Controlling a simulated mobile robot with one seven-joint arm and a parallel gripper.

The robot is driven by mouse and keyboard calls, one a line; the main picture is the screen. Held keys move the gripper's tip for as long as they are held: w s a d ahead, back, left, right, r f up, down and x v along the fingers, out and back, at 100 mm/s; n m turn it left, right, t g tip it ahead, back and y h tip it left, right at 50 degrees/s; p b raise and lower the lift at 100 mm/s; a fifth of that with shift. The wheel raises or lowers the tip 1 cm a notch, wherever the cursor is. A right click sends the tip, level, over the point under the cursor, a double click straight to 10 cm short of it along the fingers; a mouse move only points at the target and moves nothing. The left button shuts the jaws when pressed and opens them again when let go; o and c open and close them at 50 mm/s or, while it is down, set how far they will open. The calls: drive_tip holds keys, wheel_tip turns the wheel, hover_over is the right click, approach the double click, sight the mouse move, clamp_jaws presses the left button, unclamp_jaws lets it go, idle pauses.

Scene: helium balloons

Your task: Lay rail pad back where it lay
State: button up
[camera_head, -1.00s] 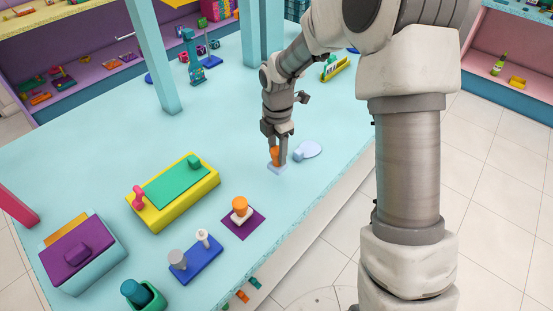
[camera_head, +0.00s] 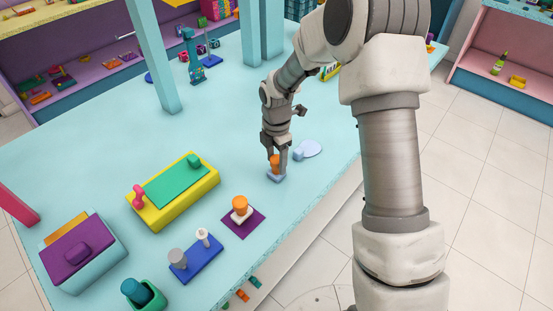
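My gripper (camera_head: 276,164) points down over the right part of the light blue table (camera_head: 190,125). Its fingers are closed around the orange upper part of a small piece with a blue-grey base, which I take to be the rail pad (camera_head: 276,177). The fingers hide part of the orange. The base is at or just above the tabletop; I cannot tell whether it touches. A pale blue round plate with a small knob (camera_head: 310,149) lies just right of the gripper.
A purple mat (camera_head: 235,229) with an orange-topped white piece lies in front and left. A yellow box with a green top (camera_head: 180,204), a blue tray (camera_head: 203,262) and a purple-topped box (camera_head: 75,262) stand further left. Table posts (camera_head: 152,60) rise behind. The table's middle is clear.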

drive_tip(key=shift+o, duration=0.6)
drive_tip(key=shift+r, duration=0.1)
